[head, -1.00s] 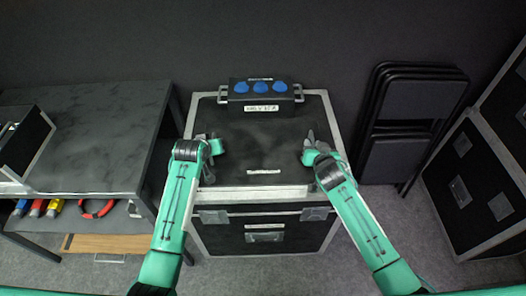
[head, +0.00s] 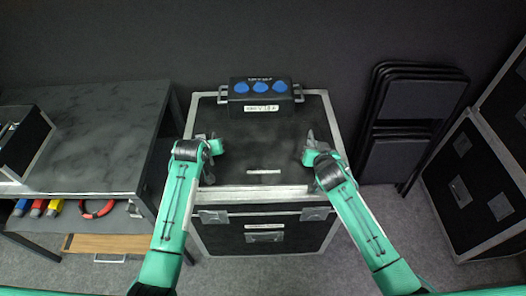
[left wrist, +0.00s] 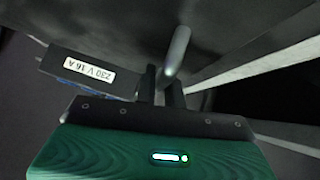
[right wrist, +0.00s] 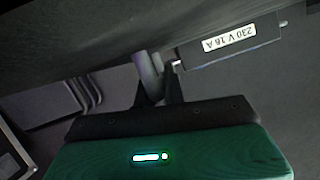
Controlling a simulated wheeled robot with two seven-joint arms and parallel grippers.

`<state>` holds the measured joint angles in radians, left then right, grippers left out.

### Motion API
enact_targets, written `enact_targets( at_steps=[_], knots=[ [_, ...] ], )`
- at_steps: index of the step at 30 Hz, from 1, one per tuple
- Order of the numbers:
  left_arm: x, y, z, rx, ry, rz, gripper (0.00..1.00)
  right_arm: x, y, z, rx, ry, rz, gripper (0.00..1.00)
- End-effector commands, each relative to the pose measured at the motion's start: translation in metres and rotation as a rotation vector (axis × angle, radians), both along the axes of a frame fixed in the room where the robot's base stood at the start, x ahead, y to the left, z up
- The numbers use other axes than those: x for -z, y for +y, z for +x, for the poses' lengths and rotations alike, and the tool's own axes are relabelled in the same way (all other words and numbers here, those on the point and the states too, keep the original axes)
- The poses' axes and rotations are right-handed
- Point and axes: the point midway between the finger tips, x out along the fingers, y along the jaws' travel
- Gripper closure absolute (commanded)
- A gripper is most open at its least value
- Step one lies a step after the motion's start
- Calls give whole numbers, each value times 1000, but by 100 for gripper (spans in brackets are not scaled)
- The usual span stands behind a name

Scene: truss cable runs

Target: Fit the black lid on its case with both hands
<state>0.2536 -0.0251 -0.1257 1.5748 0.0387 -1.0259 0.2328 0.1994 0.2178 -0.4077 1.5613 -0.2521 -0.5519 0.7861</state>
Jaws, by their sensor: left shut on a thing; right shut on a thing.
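The black lid (head: 265,150) with light metal edges lies level over its black case (head: 285,230) in the middle of the head view. Whether it rests on the rim or sits slightly above, I cannot tell. My left gripper (head: 208,150) is at the lid's left side, shut on a grey bar handle (left wrist: 178,50) that shows in the left wrist view. My right gripper (head: 311,145) is at the right side, shut on another grey bar handle (right wrist: 149,72), seen in the right wrist view. The fingers partly hide both handles.
A black socket box (head: 262,108) with blue caps stands at the lid's back edge. A dark table (head: 95,130) is at left. Folded chairs (head: 405,125) lean on the back wall, and large black cases (head: 475,190) stand at right.

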Motion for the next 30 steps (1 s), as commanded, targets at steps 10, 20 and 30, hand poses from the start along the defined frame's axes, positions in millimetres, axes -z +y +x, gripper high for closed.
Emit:
enact_targets(
  at_steps=[10, 20, 30],
  knots=[
    [1, 1, 0, 0, 1, 1, 100, 0, -1, 0, 1, 1, 0, 100],
    [1, 1, 0, -1, 1, 1, 100, 1, -1, 0, 1, 1, 0, 100],
    [-8, 1, 0, -1, -2, 1, 100, -8, -1, 1, 0, -2, 0, 100]
  ],
)
